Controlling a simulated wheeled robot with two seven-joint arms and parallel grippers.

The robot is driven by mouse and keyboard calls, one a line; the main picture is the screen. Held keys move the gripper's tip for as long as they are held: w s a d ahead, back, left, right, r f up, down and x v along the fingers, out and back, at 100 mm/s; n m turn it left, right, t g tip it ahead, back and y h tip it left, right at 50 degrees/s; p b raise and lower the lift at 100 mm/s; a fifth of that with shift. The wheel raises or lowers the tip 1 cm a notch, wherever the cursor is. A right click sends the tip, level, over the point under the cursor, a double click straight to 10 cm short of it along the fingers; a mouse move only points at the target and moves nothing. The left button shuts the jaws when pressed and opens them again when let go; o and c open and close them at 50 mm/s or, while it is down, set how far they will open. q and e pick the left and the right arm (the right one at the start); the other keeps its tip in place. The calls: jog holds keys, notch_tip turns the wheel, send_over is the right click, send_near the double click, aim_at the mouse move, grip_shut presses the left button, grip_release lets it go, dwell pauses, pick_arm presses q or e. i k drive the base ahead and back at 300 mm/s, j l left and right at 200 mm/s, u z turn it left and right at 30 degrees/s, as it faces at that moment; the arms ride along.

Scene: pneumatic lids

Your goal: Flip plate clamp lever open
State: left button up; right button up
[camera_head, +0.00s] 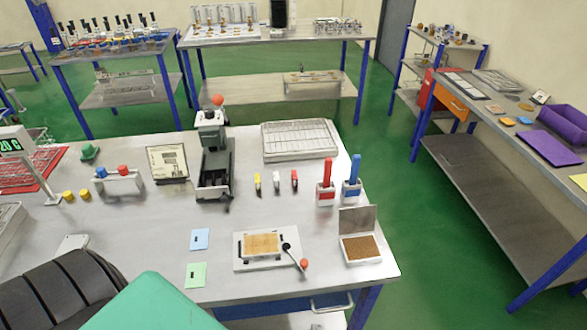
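The plate clamp (240,263) is a white base holding a tan plate (262,245), near the front edge of the table. Its lever (294,254) is at the right side of the base, with a black pivot and an orange-red ball knob (303,264) at its end. The lever slants down to the right, with the knob low over the table, near the base's front right corner. Neither of my grippers is in view. Nothing touches the lever.
An open box of brown grains (361,248) stands just right of the clamp. Blue (200,239) and green (195,275) cards lie to its left. Red (326,190) and blue (350,190) upright tools, small coloured pieces and a dark press (215,165) stand behind.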

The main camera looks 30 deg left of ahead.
aim_at(303, 264)
jog(key=u, duration=1)
